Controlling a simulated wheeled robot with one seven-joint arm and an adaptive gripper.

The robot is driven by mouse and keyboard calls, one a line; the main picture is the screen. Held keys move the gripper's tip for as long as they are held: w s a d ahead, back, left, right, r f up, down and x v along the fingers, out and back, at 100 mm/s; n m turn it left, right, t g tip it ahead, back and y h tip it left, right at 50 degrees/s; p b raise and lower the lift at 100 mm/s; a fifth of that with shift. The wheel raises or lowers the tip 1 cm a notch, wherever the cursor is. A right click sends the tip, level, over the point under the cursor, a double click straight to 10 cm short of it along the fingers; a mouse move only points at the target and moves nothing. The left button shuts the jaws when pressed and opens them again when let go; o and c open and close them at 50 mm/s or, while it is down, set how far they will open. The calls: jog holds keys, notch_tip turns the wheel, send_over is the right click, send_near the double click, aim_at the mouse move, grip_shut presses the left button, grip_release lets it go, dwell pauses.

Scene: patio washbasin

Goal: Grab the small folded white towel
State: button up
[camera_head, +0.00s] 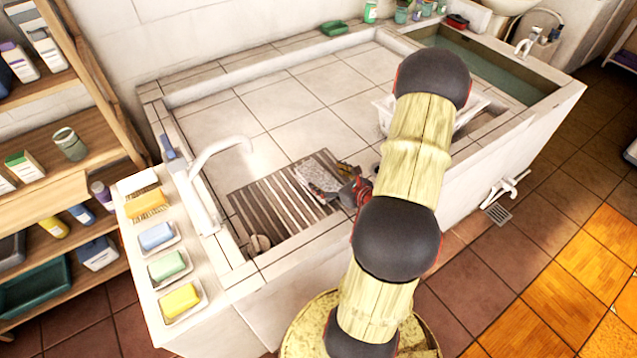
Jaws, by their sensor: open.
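A small pale, speckled folded cloth, which looks like the white towel (316,174), lies on the slatted board (262,205) in the near-left part of the basin. My gripper (338,184) is low at the cloth's right end, with its jaws open. Its fingers show on both sides of that end, small and partly hidden by my arm. I cannot tell whether they touch the cloth or the board.
A white tap (222,146) rises left of the board. Soap dishes and a brush line the left ledge (150,292). A white rack-like object (470,108) sits partly behind my arm. The tiled basin floor (285,105) is mostly clear; a water-filled trough (490,72) lies at the right.

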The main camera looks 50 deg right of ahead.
aim_at(314, 173)
jog(key=x, duration=0.3)
jog(key=shift+b, duration=0.4)
jog(key=b+x, duration=0.1)
jog(key=x, duration=0.1)
jog(key=a+b+x, duration=0.1)
jog(key=x, duration=0.2)
jog(key=shift+f, duration=0.1)
jog(key=shift+w+d, duration=0.1)
jog(key=shift+w, duration=0.15)
jog(key=shift+c, duration=1.3)
jog(key=c, duration=1.1)
jog(key=shift+c, duration=0.3)
